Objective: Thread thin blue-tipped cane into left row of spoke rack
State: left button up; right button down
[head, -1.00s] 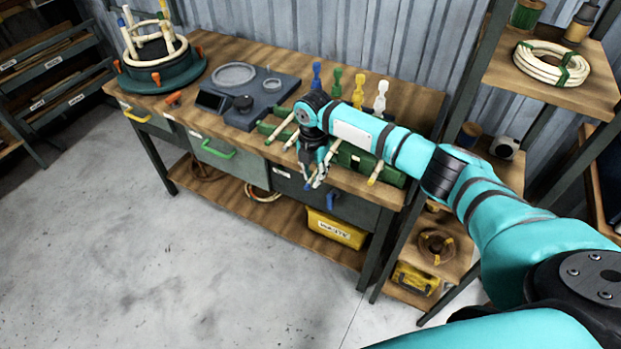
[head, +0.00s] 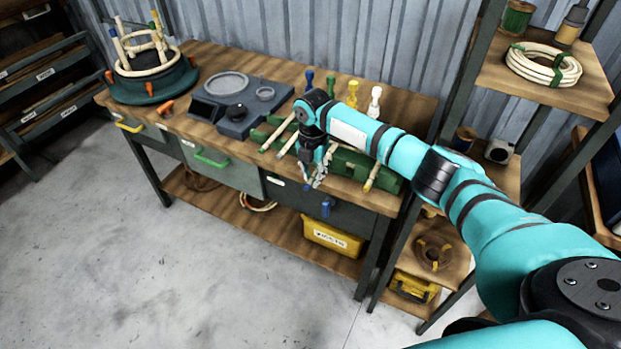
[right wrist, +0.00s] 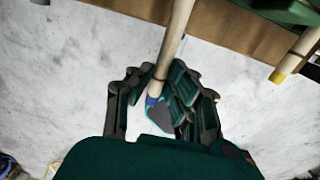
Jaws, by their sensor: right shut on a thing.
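My right gripper (head: 314,176) is at the bench's front edge, before the green holder. In the right wrist view the gripper (right wrist: 160,92) is shut on a pale cane (right wrist: 177,45) near its blue tip (right wrist: 152,101); the cane's far end leaves the top of that view. A green holder (head: 345,162), perhaps the spoke rack, lies on the bench with canes resting across it. One is a pale cane (head: 277,133) left of my gripper, and another is a yellow-ended cane (head: 371,178) to the right. My arm hides part of the holder. My left gripper is not in view.
A round green stand (head: 150,88) with upright canes is at the bench's left end. A dark grey device (head: 235,100) stands between. Coloured pegs (head: 352,92) stand behind my arm. Shelves (head: 545,80) rise at right. The floor (head: 150,250) in front is clear.

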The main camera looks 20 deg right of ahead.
jog(key=shift+w+d+b, duration=0.7)
jog(key=shift+w+d, duration=0.05)
jog(key=shift+d, duration=0.2)
jog(key=shift+d, duration=0.1)
jog(key=shift+w+d+f+b, duration=0.15)
jog(key=shift+w+d+b, duration=1.05)
jog(key=shift+b, duration=0.45)
jog(key=shift+w+d+b, duration=0.15)
jog(key=shift+d+b, duration=0.15)
jog(key=shift+d, duration=0.15)
jog(key=shift+f, duration=0.15)
jog(key=c, duration=1.2)
grip_release()
jog(key=shift+o, duration=0.2)
